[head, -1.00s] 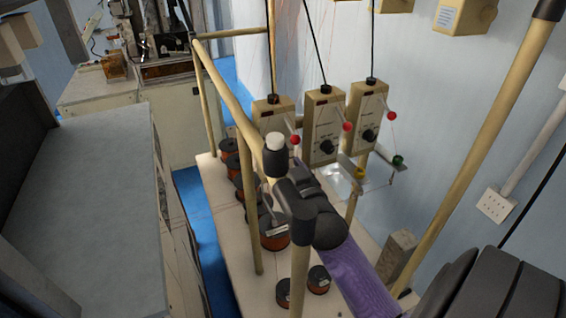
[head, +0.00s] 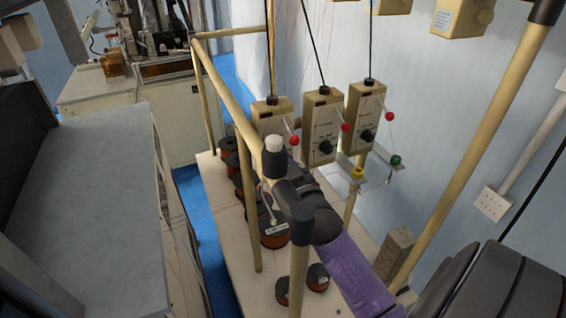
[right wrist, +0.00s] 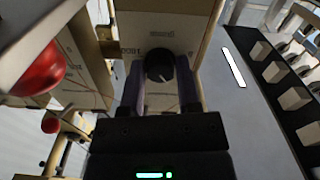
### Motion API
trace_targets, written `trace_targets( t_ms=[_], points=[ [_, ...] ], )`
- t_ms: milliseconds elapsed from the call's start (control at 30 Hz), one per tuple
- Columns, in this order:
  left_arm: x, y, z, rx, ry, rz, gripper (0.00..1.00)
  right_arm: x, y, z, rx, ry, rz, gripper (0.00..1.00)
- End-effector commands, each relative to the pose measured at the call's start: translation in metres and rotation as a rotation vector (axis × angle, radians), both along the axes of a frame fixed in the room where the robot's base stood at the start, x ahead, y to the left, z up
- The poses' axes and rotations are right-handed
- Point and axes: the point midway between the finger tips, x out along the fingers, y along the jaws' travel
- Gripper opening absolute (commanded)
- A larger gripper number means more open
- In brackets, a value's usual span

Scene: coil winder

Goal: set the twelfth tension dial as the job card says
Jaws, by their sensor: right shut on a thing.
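In the right wrist view a round black dial (right wrist: 160,66) with a pale pointer mark toward its lower right sits on a beige tension box (right wrist: 166,28). My right gripper (right wrist: 160,88) is shut on this dial, a finger on each side. In the head view my right arm (head: 345,262) reaches up from the lower right, and the rail and post hide its fingertips. A left tension box (head: 272,115) has its dial hidden there. The middle box (head: 323,110) and right box (head: 366,105) show their black dials. My left gripper is not in view. I cannot read a job card.
A beige rail (head: 228,90) and posts stand between the head camera and the boxes. Red balls (head: 389,115) on arms stick out beside the boxes; one (right wrist: 40,70) is close in the wrist view. Copper-wound spools (head: 275,233) stand on the bench.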

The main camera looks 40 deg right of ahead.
Motion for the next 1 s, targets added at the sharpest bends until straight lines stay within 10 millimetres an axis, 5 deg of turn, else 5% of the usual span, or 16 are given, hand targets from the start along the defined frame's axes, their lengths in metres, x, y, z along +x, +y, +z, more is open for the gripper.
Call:
trace_targets(
  t_ms=[100,333,367,533,800,1000],
  points=[
    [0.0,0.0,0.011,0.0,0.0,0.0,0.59,0.0,0.0,0.003,-0.14,0.048,0.0,0.0],
    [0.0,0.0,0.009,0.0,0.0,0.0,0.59,0.0,0.0,0.001,-0.154,0.05,0.0,0.0],
    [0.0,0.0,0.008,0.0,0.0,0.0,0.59,0.0,0.0,0.001,-0.154,0.05,0.0,0.44],
    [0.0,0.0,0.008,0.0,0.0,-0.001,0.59,0.0,0.0,0.001,-0.153,0.05,0.0,0.77],
    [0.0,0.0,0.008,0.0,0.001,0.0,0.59,-0.003,0.001,0.0,-0.153,0.052,0.0,0.77],
    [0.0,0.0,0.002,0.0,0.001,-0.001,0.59,-0.037,0.012,-0.003,-0.152,0.054,0.001,0.77]
  ],
)
